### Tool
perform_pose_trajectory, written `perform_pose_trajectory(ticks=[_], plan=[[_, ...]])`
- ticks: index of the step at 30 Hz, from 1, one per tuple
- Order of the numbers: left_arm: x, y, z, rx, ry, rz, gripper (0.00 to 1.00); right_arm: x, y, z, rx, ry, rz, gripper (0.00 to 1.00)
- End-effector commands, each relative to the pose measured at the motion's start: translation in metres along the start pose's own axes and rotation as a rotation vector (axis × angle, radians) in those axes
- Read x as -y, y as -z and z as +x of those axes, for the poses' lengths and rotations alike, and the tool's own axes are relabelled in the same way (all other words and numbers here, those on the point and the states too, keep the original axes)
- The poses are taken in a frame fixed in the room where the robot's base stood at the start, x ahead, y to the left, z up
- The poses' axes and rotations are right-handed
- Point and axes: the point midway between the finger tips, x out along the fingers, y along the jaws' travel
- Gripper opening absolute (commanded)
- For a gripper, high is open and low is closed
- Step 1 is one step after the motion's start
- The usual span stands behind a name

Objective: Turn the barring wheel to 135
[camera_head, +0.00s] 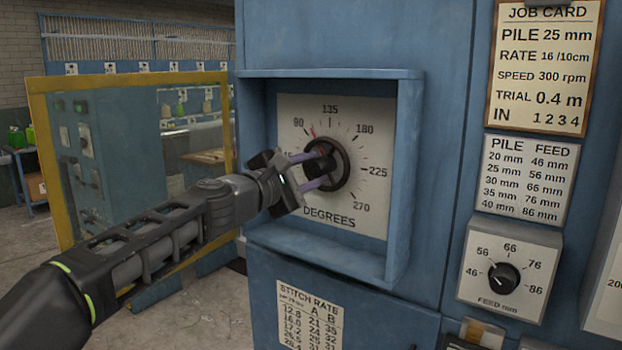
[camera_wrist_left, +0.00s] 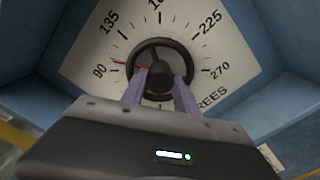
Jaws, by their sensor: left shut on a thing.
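The barring wheel (camera_head: 346,166) is a dark round handwheel on a white dial plate (camera_head: 371,130) marked in degrees, set in a blue recessed box. Its red pointer (camera_head: 313,131) stands a little past 90, on the side toward 135. The wheel (camera_wrist_left: 160,42) and the red pointer (camera_wrist_left: 121,63) also show in the left wrist view. My left gripper (camera_head: 318,170) reaches in from the left, its purple fingers shut on the wheel at its middle. The fingers hide part of the hub and lower wheel. My right gripper is not in view.
The blue box's side wall (camera_head: 404,180) and top ledge (camera_head: 330,74) frame the wheel closely. A small feed knob (camera_head: 503,278) and a job card (camera_head: 543,65) are on the panel at right. A yellow-framed clear guard (camera_head: 45,165) stands at left, behind my left arm.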

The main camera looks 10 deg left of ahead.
Motion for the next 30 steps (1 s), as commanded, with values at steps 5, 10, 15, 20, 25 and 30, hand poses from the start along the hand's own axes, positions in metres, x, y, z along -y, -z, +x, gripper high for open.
perform_pose_trajectory(ticks=[5, 10, 15, 20, 25, 30], plan=[[0.003, 0.001, 0.000, 0.001, 0.000, 0.168, 0.00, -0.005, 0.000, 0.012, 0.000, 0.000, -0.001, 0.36], [0.003, 0.001, 0.000, 0.001, 0.001, 0.317, 0.00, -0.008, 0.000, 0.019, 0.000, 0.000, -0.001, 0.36], [0.003, 0.001, 0.000, 0.001, 0.002, 0.436, 0.00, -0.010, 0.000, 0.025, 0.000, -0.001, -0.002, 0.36], [0.002, 0.001, 0.000, 0.001, 0.002, 0.508, 0.00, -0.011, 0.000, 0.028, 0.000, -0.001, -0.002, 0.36], [0.002, 0.001, 0.001, 0.001, 0.003, 0.545, 0.00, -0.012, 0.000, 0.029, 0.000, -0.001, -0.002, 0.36], [0.002, 0.001, 0.001, 0.001, 0.003, 0.554, 0.00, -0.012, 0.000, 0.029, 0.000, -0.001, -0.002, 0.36]])
